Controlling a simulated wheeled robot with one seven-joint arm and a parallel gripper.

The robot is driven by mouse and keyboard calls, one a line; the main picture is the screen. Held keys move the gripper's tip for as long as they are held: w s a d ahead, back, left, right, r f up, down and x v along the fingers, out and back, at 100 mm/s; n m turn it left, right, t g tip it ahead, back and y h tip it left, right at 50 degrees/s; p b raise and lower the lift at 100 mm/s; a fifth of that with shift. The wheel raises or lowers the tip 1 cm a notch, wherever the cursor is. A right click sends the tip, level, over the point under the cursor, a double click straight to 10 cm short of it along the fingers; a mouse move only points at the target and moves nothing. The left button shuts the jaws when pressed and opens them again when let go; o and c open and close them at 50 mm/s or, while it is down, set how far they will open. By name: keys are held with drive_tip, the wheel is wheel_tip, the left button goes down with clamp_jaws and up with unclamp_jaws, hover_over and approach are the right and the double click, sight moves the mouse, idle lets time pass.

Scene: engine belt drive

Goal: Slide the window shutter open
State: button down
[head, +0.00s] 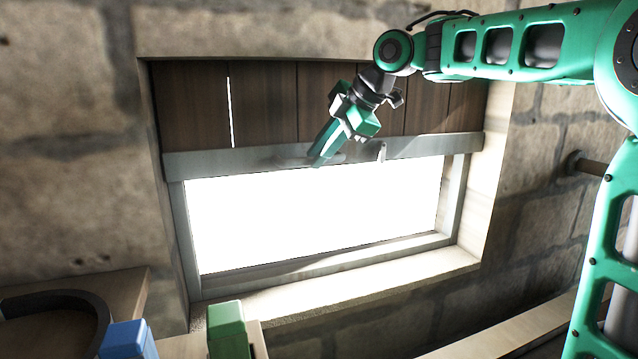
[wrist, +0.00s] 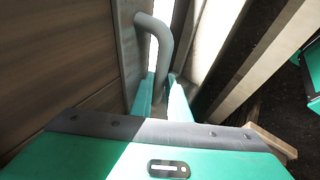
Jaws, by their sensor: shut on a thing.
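The window shutter (head: 265,100) is a panel of dark brown wooden planks with a grey metal bar (head: 225,160) along its lower edge. It covers the upper part of the window opening; the lower part (head: 320,215) is bright and uncovered. My gripper (head: 318,160) is at the bar, near its middle. In the wrist view, a grey bent handle (wrist: 152,45) rises from the bar, and my gripper's green fingers (wrist: 160,98) are shut around its near end. The fingers partly hide the handle in the head view.
A pale window frame and sill (head: 340,290) surround the opening. Stone wall lies on both sides. A dark rod (head: 590,165) sticks out at the right. A blue block (head: 127,340) and a green block (head: 228,330) stand at the lower left.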

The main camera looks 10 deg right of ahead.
drive_tip(key=shift+d+r, duration=0.1)
drive_tip(key=shift+r, duration=1)
drive_tip(key=c, duration=1.7)
unclamp_jaws()
drive_tip(key=v, duration=1)
drive_tip(key=shift+s+d+r, duration=0.1)
drive_tip(key=shift+d+r, duration=0.15)
